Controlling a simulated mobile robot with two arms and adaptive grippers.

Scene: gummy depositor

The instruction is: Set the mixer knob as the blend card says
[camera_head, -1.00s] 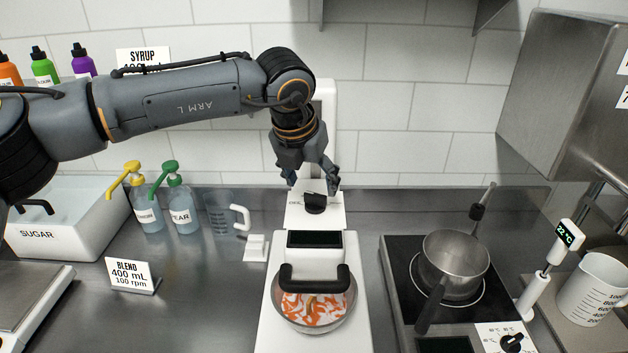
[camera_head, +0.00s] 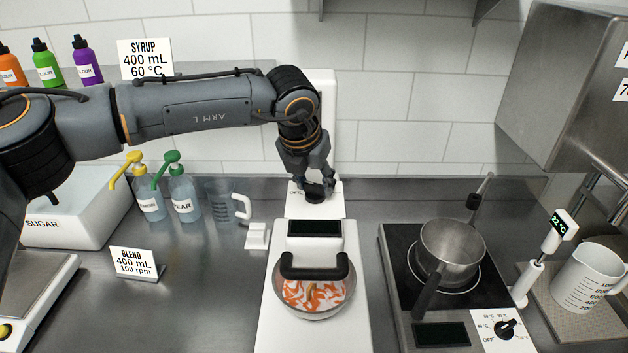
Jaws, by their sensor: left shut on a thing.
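The black mixer knob (camera_head: 314,194) sits on the white panel of the mixer (camera_head: 307,238), with "OFF" printed at its left. My left gripper (camera_head: 314,188) is down over the knob and shut on it, hiding part of it and most of the dial marks. Below the panel the mixer display (camera_head: 314,228) is dark. The bowl (camera_head: 318,312) holds orange and white swirled mix under a black handle. The blend card (camera_head: 134,263) stands on the counter at the left and reads 400 mL, 100 rpm. My right gripper is not in view.
A syrup card (camera_head: 146,59) reads 400 mL, 60 °C. Pump bottles (camera_head: 183,195) and a clear jug (camera_head: 222,204) stand left of the mixer. A pot (camera_head: 450,250) sits on the hob at the right, near a thermometer showing 22 °C (camera_head: 560,226).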

